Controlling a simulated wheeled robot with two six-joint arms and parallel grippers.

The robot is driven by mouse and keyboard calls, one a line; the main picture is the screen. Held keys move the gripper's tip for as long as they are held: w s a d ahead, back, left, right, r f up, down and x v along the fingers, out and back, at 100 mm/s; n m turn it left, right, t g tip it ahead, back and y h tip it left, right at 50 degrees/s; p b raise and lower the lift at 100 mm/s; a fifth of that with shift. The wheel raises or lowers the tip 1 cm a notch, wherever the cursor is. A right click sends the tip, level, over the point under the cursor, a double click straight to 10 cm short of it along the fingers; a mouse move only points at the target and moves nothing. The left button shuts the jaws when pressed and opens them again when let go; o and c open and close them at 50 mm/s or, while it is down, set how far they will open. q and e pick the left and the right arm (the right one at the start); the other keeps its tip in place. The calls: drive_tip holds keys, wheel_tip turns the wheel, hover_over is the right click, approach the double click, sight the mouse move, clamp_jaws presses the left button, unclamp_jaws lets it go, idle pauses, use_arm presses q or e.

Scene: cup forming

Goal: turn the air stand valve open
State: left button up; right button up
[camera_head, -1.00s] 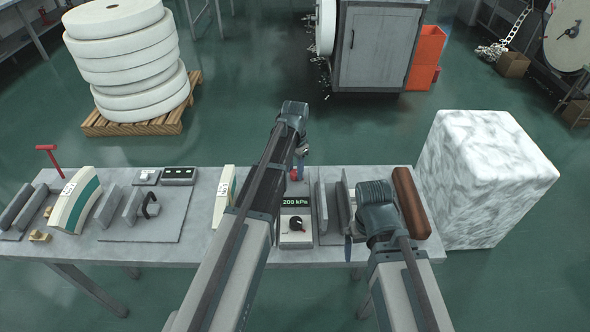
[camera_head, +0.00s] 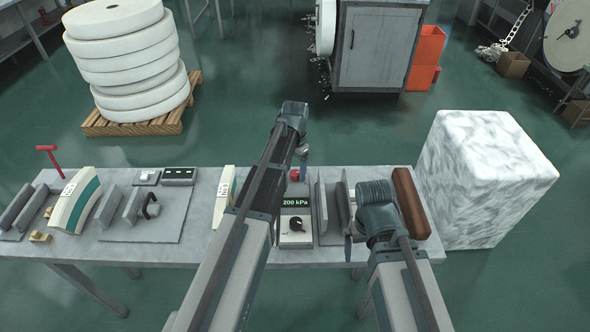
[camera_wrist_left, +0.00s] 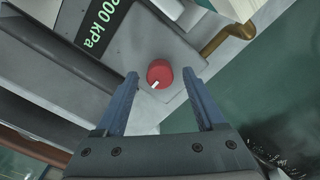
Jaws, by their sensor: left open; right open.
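The air stand (camera_head: 297,240) stands on the table, with a lit display (camera_head: 296,202) reading 200 kPa and a black knob below it. A red round valve knob (camera_head: 294,175) is at its far end. In the left wrist view the red knob (camera_wrist_left: 160,70) has a white mark pointing toward the lower left of the picture. My left gripper (camera_head: 303,166) is over this end, pointing down. In the wrist view its two blue fingers are open on either side of the knob, with gaps showing. My right gripper (camera_head: 349,243) is open over the table's right part.
Grey upright plates (camera_head: 327,208) stand right of the air stand, and a brown bar (camera_head: 410,203) lies at the table's right end. A curved white and green piece (camera_head: 75,203) is at left. A marbled white block (camera_head: 484,180) stands beyond the table's right end.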

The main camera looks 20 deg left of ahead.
sight(295, 172)
use_arm(q)
wheel_tip(295, 172, up, 14)
drive_tip(key=p, duration=1.3)
drive_tip(key=shift+f, duration=0.2)
drive_tip(key=shift+f, duration=0.15)
wheel_tip(295, 172, down, 13)
drive_tip(key=b, duration=1.3)
wheel_tip(295, 172, up, 14)
drive_tip(key=p, duration=1.4)
wheel_tip(295, 172, down, 15)
drive_tip(key=b, duration=1.5)
drive_tip(key=shift+f, duration=0.15)
drive_tip(key=shift+r+n, duration=0.35)
drive_tip(key=shift+n, duration=0.15)
drive_tip(key=n, duration=0.7)
